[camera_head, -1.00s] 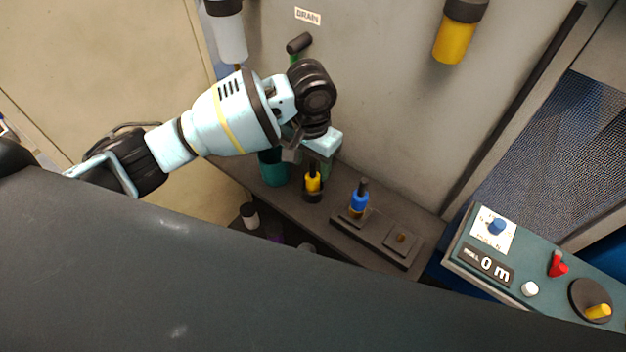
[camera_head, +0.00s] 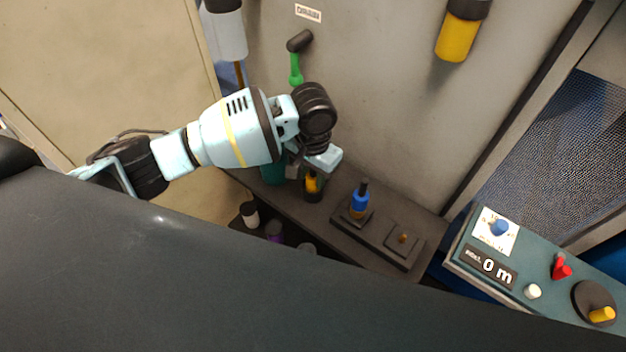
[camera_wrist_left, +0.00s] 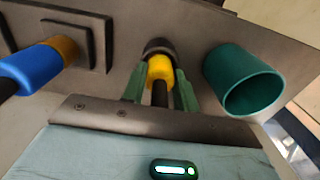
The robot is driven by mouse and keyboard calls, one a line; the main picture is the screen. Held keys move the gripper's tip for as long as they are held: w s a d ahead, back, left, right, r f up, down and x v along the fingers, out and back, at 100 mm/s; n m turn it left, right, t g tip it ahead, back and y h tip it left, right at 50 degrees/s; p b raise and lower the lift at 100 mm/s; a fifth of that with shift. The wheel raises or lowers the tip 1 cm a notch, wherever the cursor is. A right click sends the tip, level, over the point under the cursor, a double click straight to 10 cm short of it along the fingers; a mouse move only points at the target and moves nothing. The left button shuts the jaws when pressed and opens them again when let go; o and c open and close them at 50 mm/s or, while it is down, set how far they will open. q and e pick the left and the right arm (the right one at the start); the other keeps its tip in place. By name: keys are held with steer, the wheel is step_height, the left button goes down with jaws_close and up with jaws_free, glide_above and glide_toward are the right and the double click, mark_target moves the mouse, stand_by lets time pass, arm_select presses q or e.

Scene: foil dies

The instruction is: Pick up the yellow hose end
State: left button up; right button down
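The yellow hose end (camera_head: 312,185) stands upright in a dark round holder on the shelf, its black upper part partly hidden by my gripper in the head view. In the left wrist view the yellow hose end (camera_wrist_left: 160,69) lies between the two green fingers. My left gripper (camera_head: 317,173) is over it from above. In the left wrist view my left gripper (camera_wrist_left: 161,82) is open, with a finger on each side and narrow gaps beside the yellow part. My right gripper is not in view.
A blue hose end (camera_head: 359,200) stands on a dark block to the right. A teal cup (camera_wrist_left: 243,80) is close beside the gripper. A control panel (camera_head: 480,250) reading "0 m" is at the right. A yellow-bottomed canister (camera_head: 456,38) hangs on the wall.

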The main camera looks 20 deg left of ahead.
arm_select(q)
steer(key=c, duration=0.5)
steer(key=shift+r, duration=0.15)
steer(key=shift+c, duration=0.2)
